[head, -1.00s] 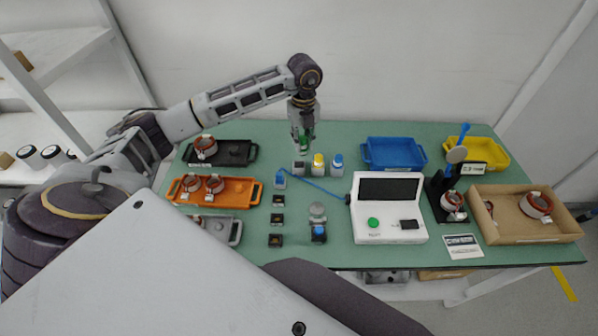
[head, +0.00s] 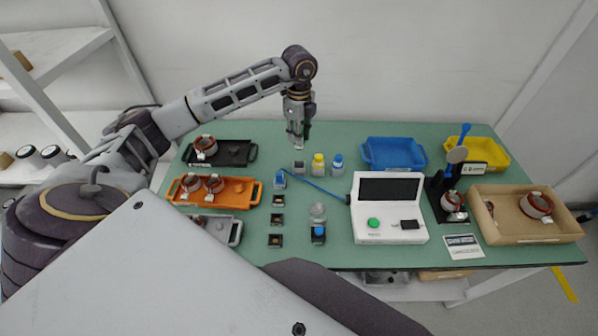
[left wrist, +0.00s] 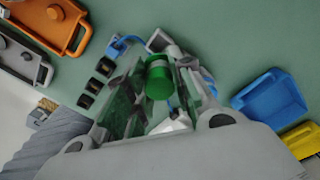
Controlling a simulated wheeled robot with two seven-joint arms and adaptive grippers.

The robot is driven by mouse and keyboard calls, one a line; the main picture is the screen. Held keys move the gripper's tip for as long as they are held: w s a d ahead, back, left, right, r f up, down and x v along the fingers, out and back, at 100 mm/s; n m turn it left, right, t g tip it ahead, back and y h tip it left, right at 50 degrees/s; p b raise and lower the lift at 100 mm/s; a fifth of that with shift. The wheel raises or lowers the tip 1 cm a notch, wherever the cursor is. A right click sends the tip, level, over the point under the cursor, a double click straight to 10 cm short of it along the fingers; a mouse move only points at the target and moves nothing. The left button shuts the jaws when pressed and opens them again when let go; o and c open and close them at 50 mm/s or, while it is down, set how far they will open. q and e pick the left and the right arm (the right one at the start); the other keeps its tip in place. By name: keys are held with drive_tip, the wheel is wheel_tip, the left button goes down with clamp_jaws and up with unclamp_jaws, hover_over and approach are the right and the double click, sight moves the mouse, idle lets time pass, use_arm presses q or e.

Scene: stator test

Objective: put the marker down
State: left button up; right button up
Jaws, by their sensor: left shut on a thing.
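My left gripper (head: 297,140) hangs above the back middle of the green table, pointing down. In the left wrist view its fingers (left wrist: 157,98) are shut on the green marker (left wrist: 159,78), whose round green end shows between them. In the head view the marker is mostly hidden by the gripper and I cannot make out its full shape. The gripper is above and just behind a small grey block (head: 299,168); the gap looks small but its size is unclear. My right gripper is not in view.
Bottles with yellow (head: 318,164) and blue (head: 338,164) caps stand right of the block. A black tray (head: 238,152) and orange tray (head: 240,190) lie left, a blue tray (head: 393,153) right. A white tester (head: 388,228) stands front right. Bare table surrounds the gripper's back side.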

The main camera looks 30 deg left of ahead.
use_arm(q)
drive_tip(key=shift+f, duration=0.3)
wheel_tip(320, 180, down, 4)
drive_tip(key=shift+r+p, duration=0.15)
drive_tip(key=shift+p, duration=0.15)
drive_tip(key=shift+f, duration=0.7)
wheel_tip(320, 180, down, 3)
drive_tip(key=shift+r, duration=0.1)
drive_tip(key=shift+f+p, duration=0.3)
drive_tip(key=shift+f, duration=0.9)
drive_tip(key=o, duration=1)
drive_tip(key=shift+c, duration=0.2)
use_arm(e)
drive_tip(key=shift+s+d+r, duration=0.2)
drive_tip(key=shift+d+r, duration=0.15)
